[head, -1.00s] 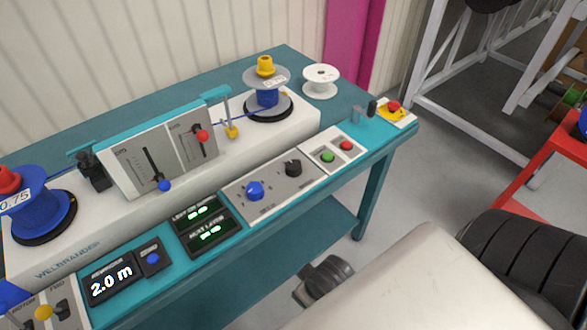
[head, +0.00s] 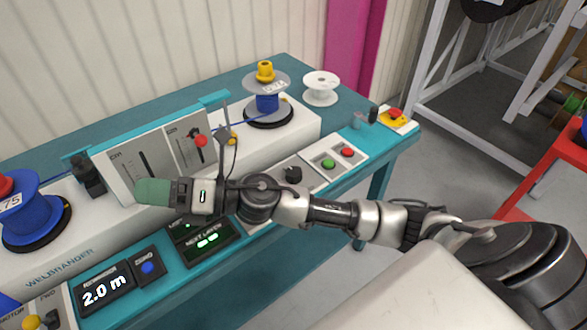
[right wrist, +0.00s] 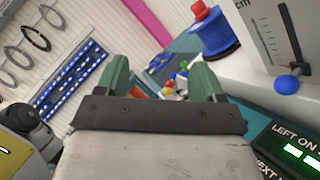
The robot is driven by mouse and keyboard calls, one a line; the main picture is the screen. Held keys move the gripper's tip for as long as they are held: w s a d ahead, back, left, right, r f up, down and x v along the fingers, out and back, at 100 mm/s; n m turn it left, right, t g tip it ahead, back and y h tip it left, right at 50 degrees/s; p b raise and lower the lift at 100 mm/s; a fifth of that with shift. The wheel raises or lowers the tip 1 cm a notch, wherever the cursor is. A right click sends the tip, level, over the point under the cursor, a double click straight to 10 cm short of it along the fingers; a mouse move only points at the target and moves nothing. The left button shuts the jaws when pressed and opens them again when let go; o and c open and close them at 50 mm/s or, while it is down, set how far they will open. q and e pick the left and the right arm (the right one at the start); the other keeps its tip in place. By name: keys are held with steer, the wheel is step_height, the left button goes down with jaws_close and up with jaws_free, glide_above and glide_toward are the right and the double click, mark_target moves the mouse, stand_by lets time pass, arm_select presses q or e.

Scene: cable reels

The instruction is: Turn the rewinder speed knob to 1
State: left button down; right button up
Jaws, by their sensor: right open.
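My right gripper (head: 152,192) reaches in from the right over the front control strip, with green fingertips in front of the slider panel. In the right wrist view its two green fingers (right wrist: 160,84) stand wide apart with nothing held between them. A control panel (head: 318,176) on the strip bears a black knob (head: 293,174), which is just beyond my right forearm. The blue knob on the same panel is hidden behind my arm. I cannot read the knob labels or settings. My left gripper is not in view.
The slider panel (head: 128,184) stands upright close to the fingertips. A blue reel (head: 38,208) is at the left, and another reel (head: 267,100) is behind. Green (head: 328,164) and red (head: 347,152) buttons lie right of the black knob. A display (head: 104,289) reads 2.0 m.

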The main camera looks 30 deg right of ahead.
step_height(320, 180, down, 4)
steer(key=d+n+g+h, duration=0.1)
steer(key=n+g+h, duration=0.2)
steer(key=n+g, duration=0.55)
steer(key=n+g+h, duration=0.1)
steer(key=n+h, duration=0.7)
steer(key=h, duration=0.8)
glide_toward(294, 171)
step_height(294, 171, down, 9)
steer(key=shift+w+d+f+p, duration=0.1)
steer(key=shift+w+f+p, duration=0.1)
steer(key=shift+p, duration=0.35)
steer(key=c, duration=0.9)
